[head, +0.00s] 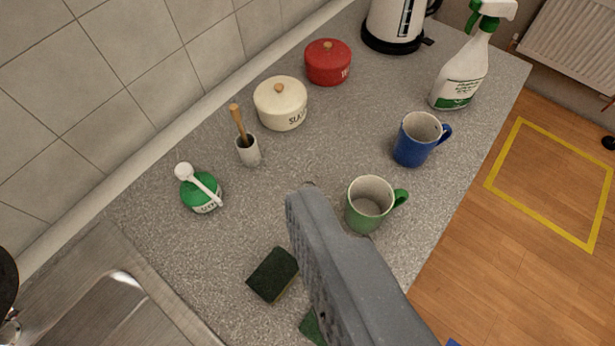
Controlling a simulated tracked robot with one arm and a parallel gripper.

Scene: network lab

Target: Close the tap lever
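No tap lever can be made out for certain. A small piece of shiny metal (10,328) shows at the lower left edge, cut off by the frame; I cannot tell whether it is part of the tap. The steel sink (75,275) is in the lower left corner, only partly in view. My gripper (303,197) reaches up from the bottom over the worktop, right of the sink and beside the green mug. One grey finger shows clearly, so its opening cannot be judged. No held thing is visible.
A green mug (368,204), blue mug (412,143) and dark sponge (273,275) are on the speckled worktop (345,125).

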